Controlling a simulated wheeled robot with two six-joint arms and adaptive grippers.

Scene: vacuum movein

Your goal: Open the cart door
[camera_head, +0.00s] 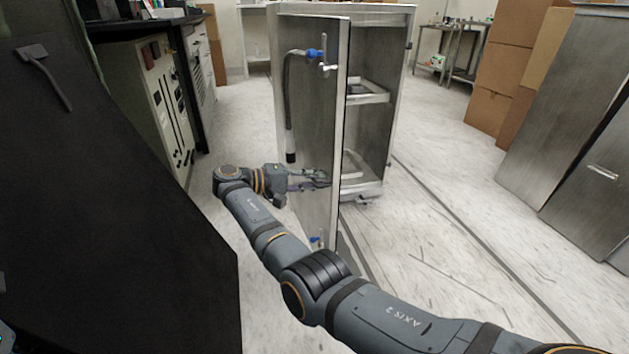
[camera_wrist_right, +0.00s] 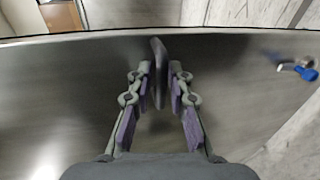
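The cart (camera_head: 375,125) is a tall grey metal cabinet with shelves inside, in the middle of the head view. Its door (camera_head: 320,120) stands ajar, swung out towards me, with the interior visible to its right. A long grey bar handle (camera_head: 288,100) with a dark lower end is on the door's outer face. My right gripper (camera_head: 318,178) is low beside that face, below the bar's visible end. In the right wrist view its fingers (camera_wrist_right: 160,88) stand apart on either side of a dark upright piece (camera_wrist_right: 158,72) at the door; firm contact is unclear. My left gripper is out of view.
Blue-ended latches sit near the door's top (camera_head: 315,54) and bottom (camera_head: 317,240). Machine cabinets (camera_head: 160,95) stand left, cardboard boxes (camera_head: 500,75) and metal panels (camera_head: 565,120) right. The floor right of the cart is open.

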